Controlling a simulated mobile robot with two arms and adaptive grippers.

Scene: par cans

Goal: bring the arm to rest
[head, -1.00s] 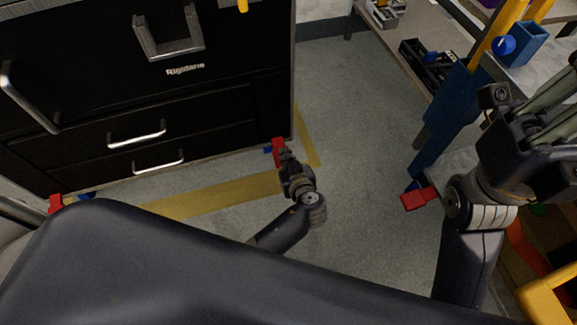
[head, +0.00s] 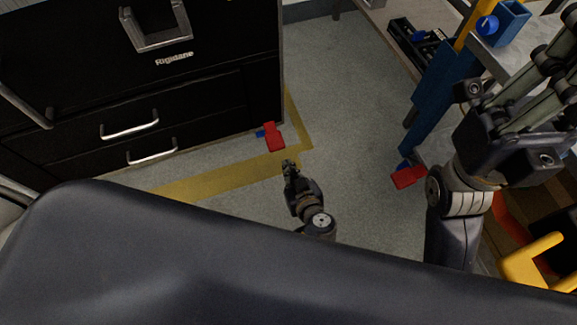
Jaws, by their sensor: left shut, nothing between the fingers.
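My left gripper (head: 289,165) is shut and empty. It hangs low in the middle of the head view, over the grey floor, with its fingers pointing up the picture toward the yellow floor line. Its forearm runs down behind my dark body. My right gripper (head: 540,85) is large at the right edge. Its finger links run up and out of the frame, so its fingertips are hidden.
A black drawer cabinet (head: 200,105) stands at the upper left, with a red caster pedal (head: 274,136) at its corner. A blue-legged bench (head: 437,92) with a red foot pedal (head: 409,177) stands right. Grey floor (head: 345,105) between them is clear.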

